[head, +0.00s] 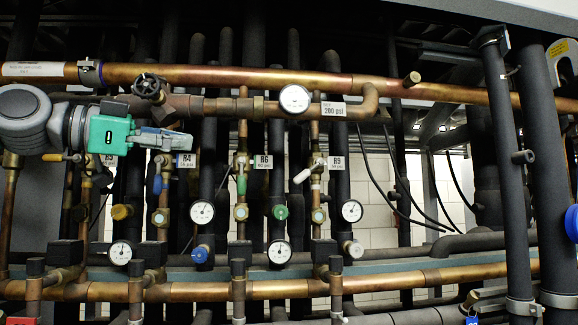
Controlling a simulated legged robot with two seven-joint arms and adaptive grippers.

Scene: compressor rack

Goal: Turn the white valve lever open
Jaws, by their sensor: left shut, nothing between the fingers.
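The white valve lever (302,176) is on a thin vertical copper pipe beside the R9 tag (337,163). It is tilted, with its left end lower than its right. My left gripper (182,142) comes in from the left, green at the body with grey fingers. Its fingers are shut and empty, pointing right, near the R4 tag (186,160). In the picture it is well to the left of the white lever and somewhat higher, apart from it. My right gripper is not in view.
Nearby are a green lever (241,185), a blue lever (157,185) and a yellow lever (52,157). A horizontal copper pipe (220,76) runs above, with a gauge (295,99) below it. Dark insulated pipes (510,180) stand at right. Several round gauges sit lower down.

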